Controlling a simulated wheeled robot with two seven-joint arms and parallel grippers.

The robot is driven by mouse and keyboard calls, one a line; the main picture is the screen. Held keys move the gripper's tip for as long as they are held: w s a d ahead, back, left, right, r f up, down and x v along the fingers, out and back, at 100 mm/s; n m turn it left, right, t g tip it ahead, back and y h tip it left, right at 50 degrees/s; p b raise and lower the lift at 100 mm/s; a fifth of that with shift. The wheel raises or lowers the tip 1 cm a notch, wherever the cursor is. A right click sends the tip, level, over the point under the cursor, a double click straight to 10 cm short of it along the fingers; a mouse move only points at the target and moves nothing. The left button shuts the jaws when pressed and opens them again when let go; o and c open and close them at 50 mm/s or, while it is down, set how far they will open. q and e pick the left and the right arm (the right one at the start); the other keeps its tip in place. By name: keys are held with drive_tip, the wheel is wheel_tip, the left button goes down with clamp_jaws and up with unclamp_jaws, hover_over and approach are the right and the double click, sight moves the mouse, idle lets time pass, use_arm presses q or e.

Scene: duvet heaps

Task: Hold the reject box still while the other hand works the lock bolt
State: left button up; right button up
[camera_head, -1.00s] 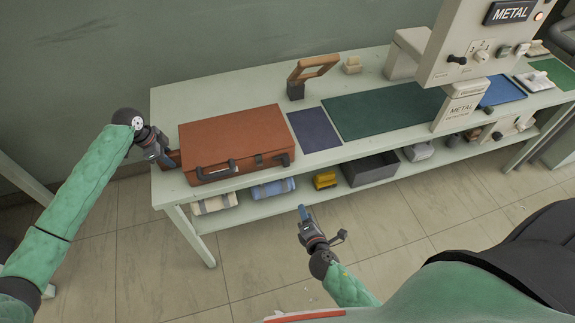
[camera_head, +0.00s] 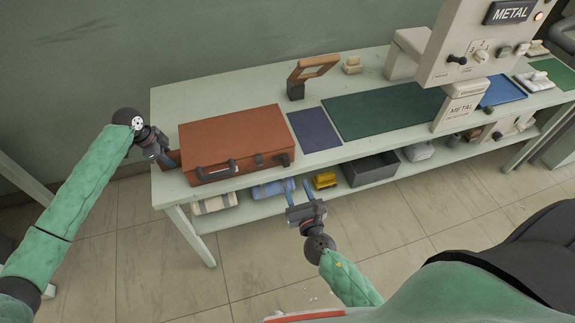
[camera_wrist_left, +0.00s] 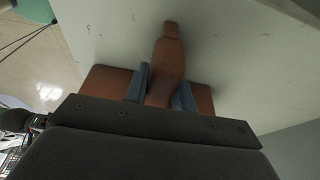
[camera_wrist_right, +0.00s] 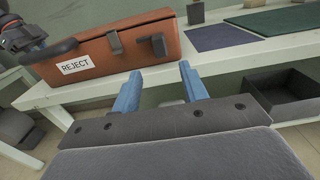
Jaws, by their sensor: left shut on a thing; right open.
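The reject box (camera_head: 235,138) is an orange-brown case, closed, lying on the left end of the bench. Its white REJECT label (camera_wrist_right: 76,65) shows in the right wrist view. A dark handle (camera_head: 215,171) and a metal latch (camera_wrist_right: 115,42) are on its front. The dark lock bolt (camera_head: 284,159) appears to be the knob near the front right corner; it also shows in the right wrist view (camera_wrist_right: 158,44). My left gripper (camera_head: 168,160) is shut on a brown grip piece (camera_wrist_left: 168,62) at the box's left side. My right gripper (camera_head: 298,187) is open and empty, in front of and below the bolt.
The bench edge (camera_head: 340,151) runs between my right gripper and the bench top. The lower shelf holds rolled cloths (camera_head: 272,188), a yellow item (camera_head: 325,180) and a grey bin (camera_head: 371,169). Right of the box lie a purple mat (camera_head: 313,130) and a green mat (camera_head: 385,110).

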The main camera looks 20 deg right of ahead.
sight(287, 165)
drive_tip(key=w, duration=1)
clamp_jaws()
